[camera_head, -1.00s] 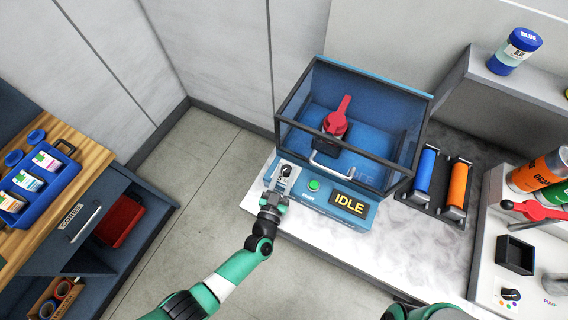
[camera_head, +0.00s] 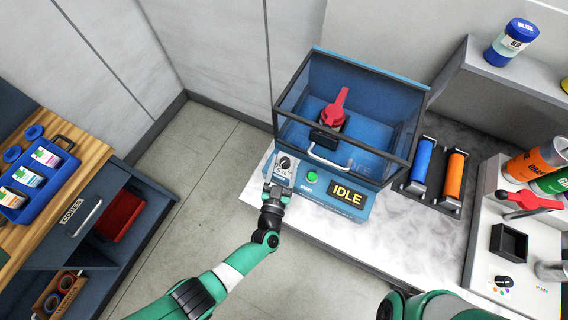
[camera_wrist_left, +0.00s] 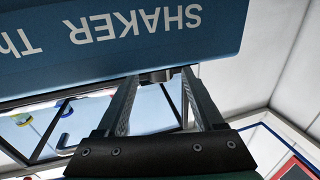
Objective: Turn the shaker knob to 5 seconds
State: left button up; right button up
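The shaker (camera_head: 330,205) is a blue machine with a clear, dark-framed cover; its front also fills the top of the left wrist view (camera_wrist_left: 120,50). Its small black knob (camera_head: 285,163) sits on a pale dial plate at the left of the front panel. My left gripper (camera_head: 277,187) is just in front of and below the plate. In the left wrist view its fingers (camera_wrist_left: 158,78) are apart, with a short dark round part (camera_wrist_left: 156,76) between the tips, probably the knob. I cannot tell whether they touch it. The knob's pointer setting is too small to read. My right gripper is out of view.
A green button (camera_head: 312,178) and a display reading IDLE (camera_head: 347,194) are right of the knob. A red-handled part (camera_head: 335,108) is inside the cover. Open floor (camera_head: 205,185) lies left.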

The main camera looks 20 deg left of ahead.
pick_arm(q)
jog(key=p+v, duration=0.3)
jog(key=v, duration=0.8)
jog(key=shift+s+p, duration=0.3)
